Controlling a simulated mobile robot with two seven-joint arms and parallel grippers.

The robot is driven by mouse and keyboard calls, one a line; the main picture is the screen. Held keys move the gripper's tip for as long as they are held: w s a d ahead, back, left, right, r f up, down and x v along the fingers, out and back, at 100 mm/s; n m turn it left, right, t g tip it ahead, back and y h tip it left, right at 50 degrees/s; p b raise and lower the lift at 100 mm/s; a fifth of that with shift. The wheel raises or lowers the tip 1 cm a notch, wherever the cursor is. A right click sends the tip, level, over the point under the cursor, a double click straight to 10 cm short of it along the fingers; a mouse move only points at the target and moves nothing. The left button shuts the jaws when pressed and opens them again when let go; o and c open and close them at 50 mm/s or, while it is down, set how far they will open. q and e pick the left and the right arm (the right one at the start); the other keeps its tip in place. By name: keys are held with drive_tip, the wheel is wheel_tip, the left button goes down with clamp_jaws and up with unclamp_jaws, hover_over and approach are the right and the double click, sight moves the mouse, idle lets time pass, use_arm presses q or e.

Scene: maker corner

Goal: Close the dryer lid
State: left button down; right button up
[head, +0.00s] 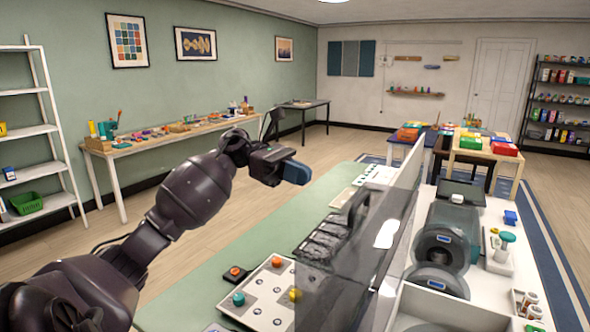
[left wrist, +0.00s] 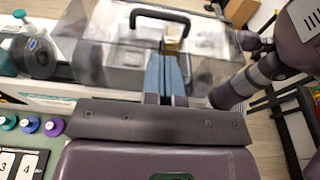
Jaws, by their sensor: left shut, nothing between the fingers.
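The dryer lid (head: 335,262) is a smoky see-through cover with a dark handle (head: 354,208). In the head view it stands raised along the left side of the white dryer housing (head: 395,300), so it looks open. The left wrist view also shows the see-through lid (left wrist: 110,60) and its black handle (left wrist: 160,14). My left gripper (head: 297,173) is shut and empty, in the air to the left of the handle and apart from it in the head view. Its blue fingers (left wrist: 166,75) overlap the lid in the left wrist view; I cannot tell the gap. My right gripper is not identifiable.
Dark spools (head: 440,250) stand right of the lid. A board with coloured knobs (head: 262,290) lies on the green mat (head: 190,300) in front. The air around my left gripper looks free.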

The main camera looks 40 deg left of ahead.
sight(345, 210)
use_arm(q)
drive_tip(key=shift+p+x, duration=1.1)
drive_tip(key=shift+x, duration=3.9)
